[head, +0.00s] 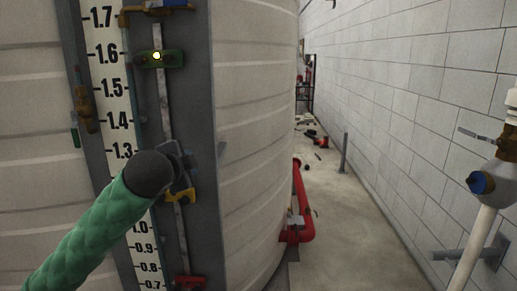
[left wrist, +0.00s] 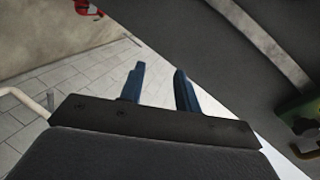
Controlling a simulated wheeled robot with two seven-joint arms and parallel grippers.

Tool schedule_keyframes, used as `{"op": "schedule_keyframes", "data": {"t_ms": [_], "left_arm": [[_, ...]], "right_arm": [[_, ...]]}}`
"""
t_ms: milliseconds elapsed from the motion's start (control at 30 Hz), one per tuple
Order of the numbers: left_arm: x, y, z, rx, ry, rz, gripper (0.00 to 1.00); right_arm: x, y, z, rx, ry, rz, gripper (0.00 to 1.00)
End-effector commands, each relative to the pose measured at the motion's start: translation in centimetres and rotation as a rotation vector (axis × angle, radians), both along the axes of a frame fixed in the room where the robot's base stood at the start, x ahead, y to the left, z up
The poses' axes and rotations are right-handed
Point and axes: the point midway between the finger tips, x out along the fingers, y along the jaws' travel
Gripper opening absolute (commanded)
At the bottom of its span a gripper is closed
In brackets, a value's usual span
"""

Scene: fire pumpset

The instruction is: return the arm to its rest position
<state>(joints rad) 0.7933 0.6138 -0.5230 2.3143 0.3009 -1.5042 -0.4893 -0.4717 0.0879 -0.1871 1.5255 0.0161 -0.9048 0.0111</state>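My left arm (head: 95,235), in a green quilted sleeve with a dark wrist, reaches up from the lower left in the head view. Its gripper (head: 180,168) is in front of the grey gauge panel (head: 192,110), mostly hidden behind the wrist, just above a yellow fitting (head: 180,196). I cannot tell whether it touches the panel. In the left wrist view the two blue fingers (left wrist: 159,88) stand apart with nothing between them. My right gripper is in neither view.
A pale ribbed tank (head: 258,130) stands behind the panel. A green fitting (head: 160,58) with a lit spot is above my wrist. A red pipe (head: 304,205) stands by the tank's base. A white pipe with a valve (head: 482,183) is at right. The floor between is mostly clear.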

Motion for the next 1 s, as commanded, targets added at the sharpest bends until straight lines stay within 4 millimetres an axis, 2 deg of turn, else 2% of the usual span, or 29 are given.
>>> {"op": "schedule_keyframes", "data": {"t_ms": [33, 100, 267, 567, 1000], "left_arm": [[-0.3, -0.3, -2.0, -0.023, 0.028, 0.002, 0.33], [-0.6, -0.5, -4.2, -0.058, 0.06, 0.011, 0.33], [-1.8, -0.8, -9.4, -0.136, 0.137, 0.035, 0.33], [-5.1, -1.1, -18.7, -0.276, 0.283, 0.105, 0.33], [-12.6, -0.6, -31.5, -0.467, 0.5, 0.266, 0.33]], "right_arm": [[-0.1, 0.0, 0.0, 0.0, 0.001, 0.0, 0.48], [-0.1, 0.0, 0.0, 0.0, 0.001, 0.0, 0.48], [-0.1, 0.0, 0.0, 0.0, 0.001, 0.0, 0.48], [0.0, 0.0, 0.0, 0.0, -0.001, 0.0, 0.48], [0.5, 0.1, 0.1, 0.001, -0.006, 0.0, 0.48]]}}
